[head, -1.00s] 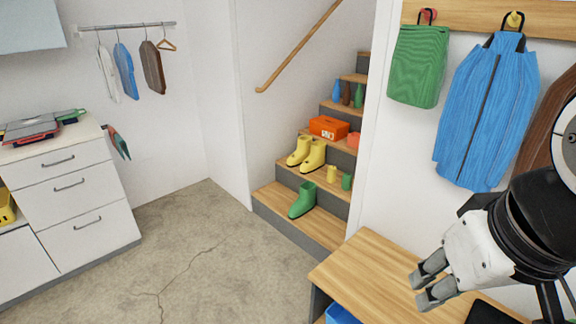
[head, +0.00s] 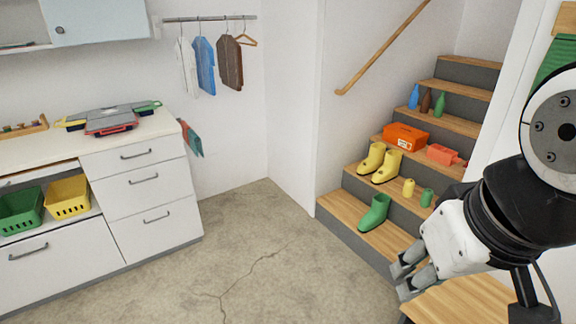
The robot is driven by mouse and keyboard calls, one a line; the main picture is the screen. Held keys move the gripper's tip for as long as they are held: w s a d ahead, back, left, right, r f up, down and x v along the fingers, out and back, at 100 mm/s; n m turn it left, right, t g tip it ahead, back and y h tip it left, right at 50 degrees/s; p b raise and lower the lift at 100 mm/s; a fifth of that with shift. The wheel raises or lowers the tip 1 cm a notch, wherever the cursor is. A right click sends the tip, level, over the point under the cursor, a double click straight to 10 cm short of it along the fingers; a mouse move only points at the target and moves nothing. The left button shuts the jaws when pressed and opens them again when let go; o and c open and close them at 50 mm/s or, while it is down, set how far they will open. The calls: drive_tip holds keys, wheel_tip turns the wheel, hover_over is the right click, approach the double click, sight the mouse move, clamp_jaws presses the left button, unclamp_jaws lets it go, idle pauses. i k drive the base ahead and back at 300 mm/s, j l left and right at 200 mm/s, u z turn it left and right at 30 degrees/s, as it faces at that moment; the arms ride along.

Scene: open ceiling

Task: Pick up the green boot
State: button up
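The green boot (head: 375,214) stands upright on the lowest wooden step (head: 350,208) of the staircase, its toe pointing to the lower left. My gripper (head: 408,276) is at the lower right of the head view, in front of the stairs and nearer to the camera than the boot. Its two grey fingers are a little apart with a gap between them, and nothing shows between them. The gripper is not touching the boot.
Yellow boots (head: 385,163), a yellow cup (head: 408,187) and a green cup (head: 427,198) stand on the second step. An orange box (head: 405,136) is above. A wooden bench (head: 462,303) is at lower right. The concrete floor (head: 240,255) before the stairs is clear.

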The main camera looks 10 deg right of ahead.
sight(377, 215)
drive_tip(key=i+j+u, duration=0.2)
drive_tip(key=i, duration=0.25)
drive_tip(key=i+j+u, duration=0.2)
drive_tip(key=i, duration=0.2)
drive_tip(key=i+j+u, duration=0.25)
drive_tip(key=i, duration=0.25)
drive_tip(key=i+l+z, duration=0.15)
drive_tip(key=i+z, duration=0.8)
drive_tip(key=i+j+z, duration=0.15)
drive_tip(key=i+z, duration=0.15)
drive_tip(key=z, duration=0.2)
drive_tip(key=i+l+z, duration=0.1)
drive_tip(key=i+z, duration=0.5)
drive_tip(key=z, duration=0.2)
drive_tip(key=i+j+z, duration=0.1)
drive_tip(key=i+z, duration=0.3)
drive_tip(key=k, duration=0.05)
